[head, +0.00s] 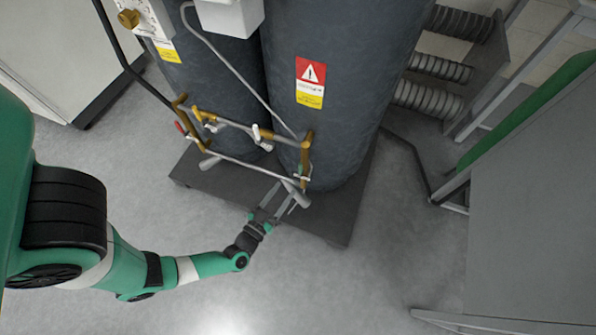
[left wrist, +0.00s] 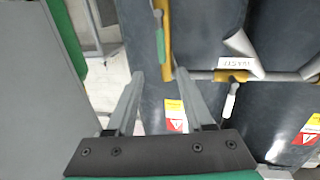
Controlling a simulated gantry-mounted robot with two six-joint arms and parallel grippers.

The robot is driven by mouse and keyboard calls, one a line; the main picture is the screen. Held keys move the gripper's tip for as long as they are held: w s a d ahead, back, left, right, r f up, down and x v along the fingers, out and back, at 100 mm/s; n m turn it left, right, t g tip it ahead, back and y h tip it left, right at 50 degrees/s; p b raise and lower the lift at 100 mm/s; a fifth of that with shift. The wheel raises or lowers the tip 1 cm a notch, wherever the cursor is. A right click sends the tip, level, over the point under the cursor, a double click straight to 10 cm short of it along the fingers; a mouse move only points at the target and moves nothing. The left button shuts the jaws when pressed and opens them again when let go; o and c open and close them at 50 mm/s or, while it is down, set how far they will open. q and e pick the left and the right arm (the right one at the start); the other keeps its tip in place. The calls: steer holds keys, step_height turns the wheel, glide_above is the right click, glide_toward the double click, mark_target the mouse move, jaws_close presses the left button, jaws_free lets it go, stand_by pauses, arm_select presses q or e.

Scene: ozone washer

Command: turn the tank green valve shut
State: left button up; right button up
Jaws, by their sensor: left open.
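The green valve's lever (left wrist: 160,47) shows in the left wrist view, lying lengthwise alongside a brass pipe (left wrist: 167,22). It is just beyond my fingertips and near the middle of the gap between them. In the head view the green valve (head: 300,171) is a small green spot on the front right of the pipework, partly hidden. My left gripper (head: 284,198) is open and empty, close in front of and below this valve. The gripper shows open in the left wrist view (left wrist: 160,74) too. I cannot tell whether a finger touches the pipe. My right gripper is not in view.
Two dark tanks (head: 330,75) stand on a dark base plate (head: 225,190). Brass and grey pipes cross their front, with a white-handled valve (head: 257,134) and a red-handled one (head: 180,127). A grey cabinet (head: 535,200) stands at right. The floor in front is clear.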

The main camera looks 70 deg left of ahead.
mark_target(299, 169)
arm_select(q)
steer(key=b+x, duration=0.3)
steer(key=x, duration=0.5)
steer(key=shift+w+a+f, duration=0.1)
steer(key=shift+w+a, duration=0.1)
steer(key=shift+a, duration=0.2)
steer(key=shift+w+a+b, duration=0.3)
steer(key=shift+w+a, duration=0.05)
steer(key=shift+w, duration=0.05)
jaws_close()
stand_by(0.4)
